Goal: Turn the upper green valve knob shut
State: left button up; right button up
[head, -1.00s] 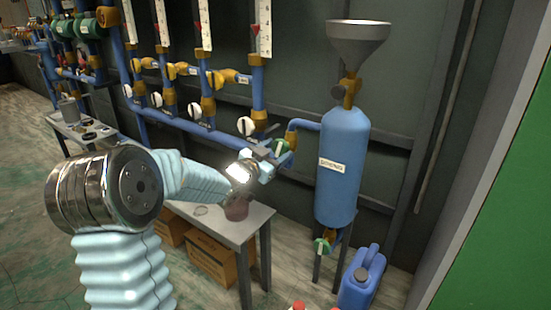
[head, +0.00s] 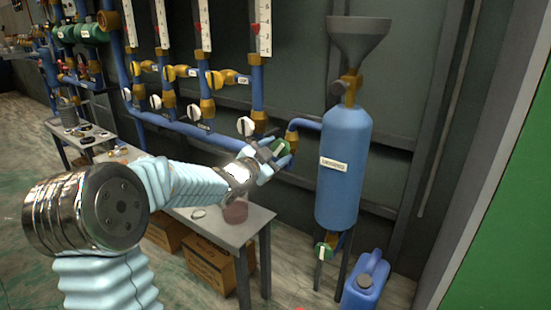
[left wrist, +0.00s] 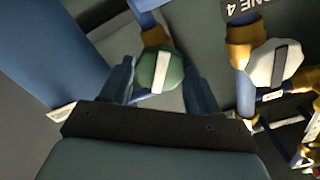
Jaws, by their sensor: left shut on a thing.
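The upper green valve knob (head: 281,148) sits on the blue pipe elbow left of the blue cylinder (head: 343,168). It has a white bar across its face. My left gripper (head: 268,154) reaches it from the lower left. In the left wrist view the green knob (left wrist: 160,70) lies between the two fingers of my left gripper (left wrist: 161,84), its white bar close to upright and slightly tilted. The gripper is shut on the knob, though the contact points are hard to see. A lower green knob (head: 324,251) sits under the cylinder. My right gripper is out of view.
A white-faced knob (head: 245,126) is close on the left; it also shows in the left wrist view (left wrist: 274,64). A blue jug (head: 365,280) is at the lower right.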

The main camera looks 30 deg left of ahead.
pick_arm(q)
jog(key=shift+f+m+b, duration=0.2)
jog(key=shift+m+b, duration=0.55)
jog(key=shift+m, duration=0.05)
jog(key=shift+r+m, duration=0.1)
jog(key=shift+m, duration=0.2)
jog(key=shift+m+b, duration=0.4)
jog(key=shift+m, duration=0.3)
jog(key=m, duration=0.2)
jog(key=shift+m, duration=0.6)
